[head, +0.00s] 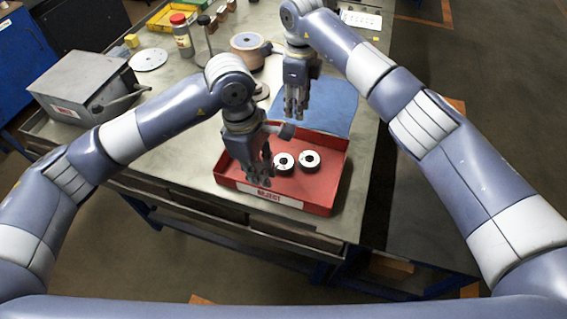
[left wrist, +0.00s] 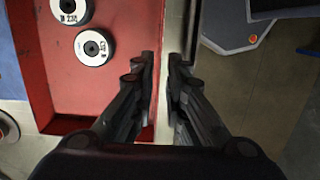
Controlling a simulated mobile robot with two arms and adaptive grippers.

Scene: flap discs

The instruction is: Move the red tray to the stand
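The red tray (head: 333,188) with a REJECT label lies at the front right of the grey metal table. Two white-rimmed flap discs (head: 284,163) (head: 309,158) lie flat in it; both also show in the left wrist view. My left gripper (head: 260,180) is over the tray's front wall. In the left wrist view its fingers (left wrist: 166,75) are apart, with the tray's wall (left wrist: 146,30) edge between or just below them; contact cannot be told. My right gripper (head: 295,110) hangs over the blue mat behind the tray, seemingly open and empty. A dark-topped stand (head: 430,230) is at the right, partly behind my right arm.
A blue mat (head: 330,105) lies behind the tray. The table's front edge is close to the tray.

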